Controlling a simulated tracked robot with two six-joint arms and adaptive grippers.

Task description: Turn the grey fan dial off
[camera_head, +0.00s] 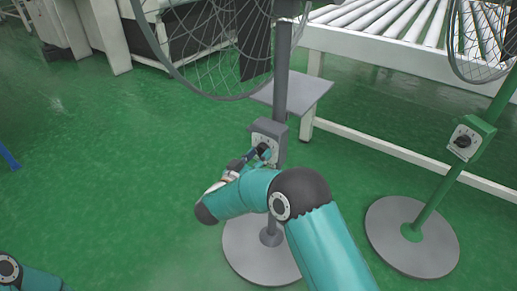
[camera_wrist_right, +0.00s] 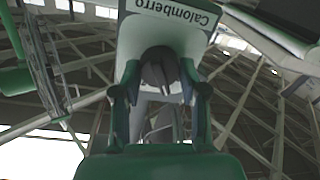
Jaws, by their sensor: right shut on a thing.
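The grey fan (camera_head: 282,75) stands on a round grey base. Its control box (camera_head: 270,128) sits on the pole and carries a dark dial (camera_head: 263,149). My right gripper (camera_head: 259,156) is at the front of this box, shut on the dial. In the right wrist view the dark dial (camera_wrist_right: 159,72) lies between the two fingertips of the right gripper (camera_wrist_right: 160,90), below a pale panel lettered "Calomberro". The dial's exact setting cannot be read. My right forearm hides part of the pole and base. My left gripper is out of view; only part of my left arm shows at bottom left.
A green fan (camera_head: 480,137) with its own dial box stands at the right on a round grey base (camera_head: 411,237). A white roller conveyor (camera_head: 385,50) runs behind both fans.

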